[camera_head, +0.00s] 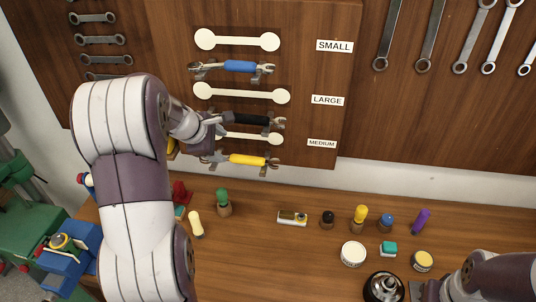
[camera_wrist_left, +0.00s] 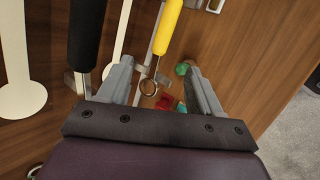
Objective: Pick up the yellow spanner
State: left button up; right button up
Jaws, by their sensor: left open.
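The yellow spanner (camera_head: 247,159) hangs level on hooks at the bottom of the wooden tool board, near the MEDIUM label. My left gripper (camera_head: 220,142) is at its left end. In the left wrist view the yellow spanner (camera_wrist_left: 168,27) runs down from the top, and its ring end lies between the open fingers of the left gripper (camera_wrist_left: 160,78). I cannot tell whether the fingers touch it. The black-handled spanner (camera_head: 250,119) hangs just above, and its handle (camera_wrist_left: 84,35) is beside the left finger in the wrist view. My right gripper (camera_head: 425,291) is only partly visible at the bottom right.
A blue-handled spanner (camera_head: 240,66) hangs higher up the board. Pale spanner silhouettes (camera_head: 237,40) mark the board. Below, the wooden bench (camera_head: 285,265) holds small screwdrivers, a white round tin (camera_head: 353,254) and a black can (camera_head: 384,288). A blue vise (camera_head: 72,262) stands at left.

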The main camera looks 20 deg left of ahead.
aim_at(237, 159)
pick_arm(q)
jog(key=p+x, duration=0.1)
jog(key=x, duration=0.2)
jog(key=p+x, duration=0.1)
jog(key=x, duration=0.3)
jog(key=shift+s+d+f, duration=0.15)
jog(key=shift+s+f, duration=0.1)
jog(key=shift+f, duration=0.15)
jog(key=x, duration=0.3)
jog(key=a+x, duration=0.1)
jog(key=x, duration=0.1)
jog(key=shift+w+p, duration=0.35)
jog(key=shift+s+a, duration=0.1)
jog(key=shift+s, duration=0.05)
jog(key=shift+s+r, duration=0.25)
jog(key=shift+s+d+r, duration=0.1)
jog(key=shift+s+d, duration=0.05)
jog(key=shift+d, duration=0.1)
jog(key=c, duration=0.4)
jog(key=shift+d, duration=0.1)
jog(key=c, duration=0.5)
grip_shut()
pick_arm(e)
jog(key=r, duration=0.2)
jog(key=a+r, duration=0.1)
jog(key=shift+s, duration=0.4)
